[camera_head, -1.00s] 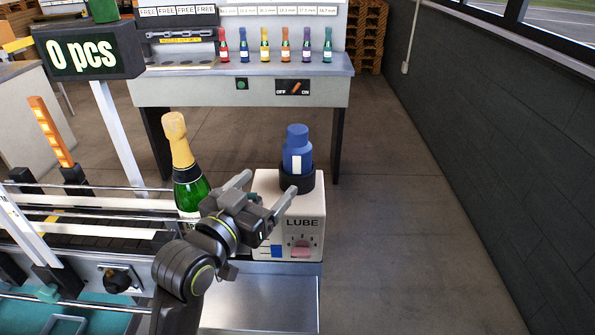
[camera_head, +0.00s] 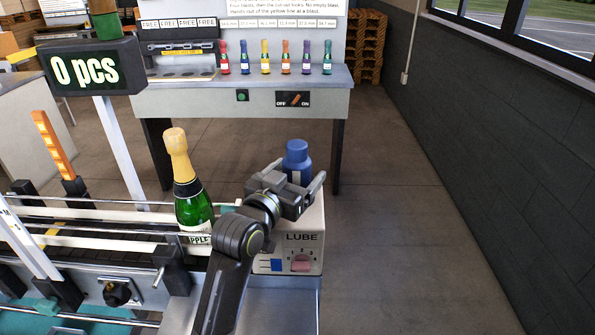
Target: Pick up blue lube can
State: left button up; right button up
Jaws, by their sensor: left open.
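The blue lube can (camera_head: 297,155) stands upright on top of the white box marked LUBE (camera_head: 302,240), at its back. My left gripper (camera_head: 300,178) is open, in front of the can in this view, with one finger to the left of it and one to the right. The gripper hides the can's lower part and the holder under it. I cannot tell whether the fingers touch the can. My right gripper is not in view.
A green bottle with a gold top (camera_head: 190,195) stands just left of my left arm, by the conveyor rails (camera_head: 110,212). Behind is a grey workbench (camera_head: 240,100) with several small coloured bottles. The floor to the right is clear.

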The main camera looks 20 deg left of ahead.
pick_arm(q)
jog(key=shift+w, duration=0.3)
jog(key=c, duration=1.1)
